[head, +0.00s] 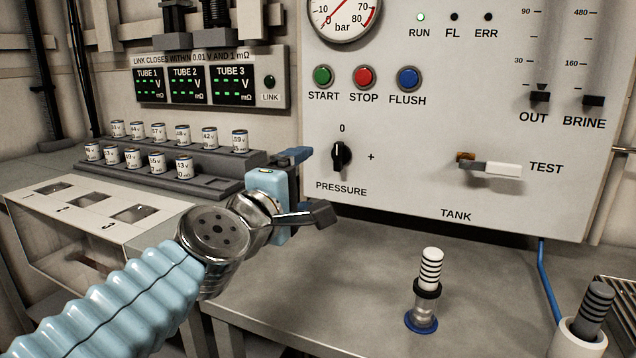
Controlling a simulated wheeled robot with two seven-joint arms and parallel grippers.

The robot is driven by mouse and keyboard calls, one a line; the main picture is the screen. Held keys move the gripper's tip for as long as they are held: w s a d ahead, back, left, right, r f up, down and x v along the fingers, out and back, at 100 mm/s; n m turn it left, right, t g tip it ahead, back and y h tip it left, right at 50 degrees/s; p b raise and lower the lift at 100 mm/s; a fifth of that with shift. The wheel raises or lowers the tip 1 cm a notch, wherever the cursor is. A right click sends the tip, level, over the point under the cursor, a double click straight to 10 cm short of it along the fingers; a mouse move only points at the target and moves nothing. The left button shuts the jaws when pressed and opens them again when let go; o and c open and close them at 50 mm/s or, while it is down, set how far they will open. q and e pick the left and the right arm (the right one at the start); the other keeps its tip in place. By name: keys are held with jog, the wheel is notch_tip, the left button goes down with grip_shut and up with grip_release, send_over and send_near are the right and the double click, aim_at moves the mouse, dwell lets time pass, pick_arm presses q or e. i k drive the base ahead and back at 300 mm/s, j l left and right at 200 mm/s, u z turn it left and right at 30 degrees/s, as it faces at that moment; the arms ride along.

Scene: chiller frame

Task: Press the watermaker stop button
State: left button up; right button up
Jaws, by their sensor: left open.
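The red STOP button (364,77) is on the white control panel (420,120), between the green START button (323,76) and the blue FLUSH button (409,78). Its cap is unobstructed. My left gripper (308,186) is in front of the panel's lower left edge, below and left of the STOP button and apart from it. It is open, with nothing seen between its fingers. My right gripper is not in view.
A black PRESSURE knob (341,156) and a TEST lever (490,168) are on the panel's lower part. A striped white-topped probe (430,275) stands on the grey bench (330,290). Several small canisters (157,160) stand on a stepped rack at left. The RUN lamp (420,17) is lit.

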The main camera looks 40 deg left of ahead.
aim_at(364, 77)
jog(key=k+l, duration=0.25)
jog(key=k, duration=0.25)
jog(key=k+l, duration=0.2)
jog(key=k, duration=0.25)
